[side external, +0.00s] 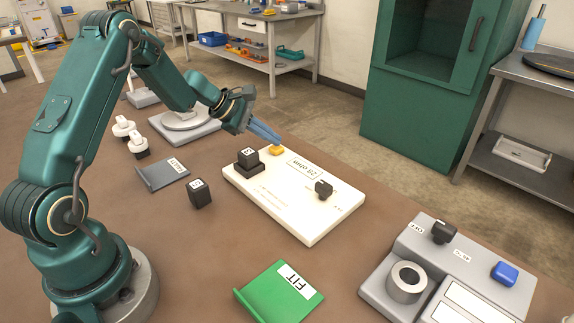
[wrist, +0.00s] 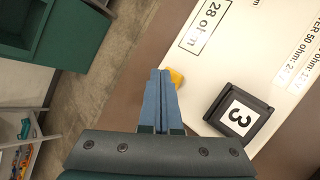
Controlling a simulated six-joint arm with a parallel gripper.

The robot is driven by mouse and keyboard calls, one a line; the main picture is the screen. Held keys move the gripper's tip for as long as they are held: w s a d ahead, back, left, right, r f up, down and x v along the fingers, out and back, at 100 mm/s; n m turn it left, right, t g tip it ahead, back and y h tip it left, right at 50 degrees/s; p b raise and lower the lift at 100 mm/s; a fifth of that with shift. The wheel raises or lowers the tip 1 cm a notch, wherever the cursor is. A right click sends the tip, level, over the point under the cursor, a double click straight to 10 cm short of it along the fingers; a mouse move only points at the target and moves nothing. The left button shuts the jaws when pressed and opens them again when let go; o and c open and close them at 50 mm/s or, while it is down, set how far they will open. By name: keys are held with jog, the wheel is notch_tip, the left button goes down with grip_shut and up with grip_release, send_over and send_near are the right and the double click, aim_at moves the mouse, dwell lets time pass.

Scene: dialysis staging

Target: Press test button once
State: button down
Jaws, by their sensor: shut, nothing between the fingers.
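A yellow button (side external: 276,150) sits at the far edge of a white board (side external: 307,227). No word "test" can be read on it. In the wrist view the yellow button (wrist: 177,78) shows partly, behind and beside my fingertips. My gripper (side external: 277,138) has its blue fingers shut together and empty, pointing down at the yellow button. The fingertips (wrist: 160,76) are right at the button; I cannot tell whether they touch it. A blue button (side external: 505,273) sits on a grey unit (side external: 405,245) at the right, away from my gripper.
On the board stand a black cube marked 3 (wrist: 237,117) in a dark holder, a black knob (side external: 323,190) and a "28 ohm" label (wrist: 204,27). Another black cube (side external: 200,193), a green FIT plate (side external: 279,293) and a grey labelled plate (side external: 162,174) lie nearby.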

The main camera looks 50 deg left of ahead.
aim_at(271, 147)
jog(key=shift+r, duration=0.6)
jog(key=shift+r, duration=2.5)
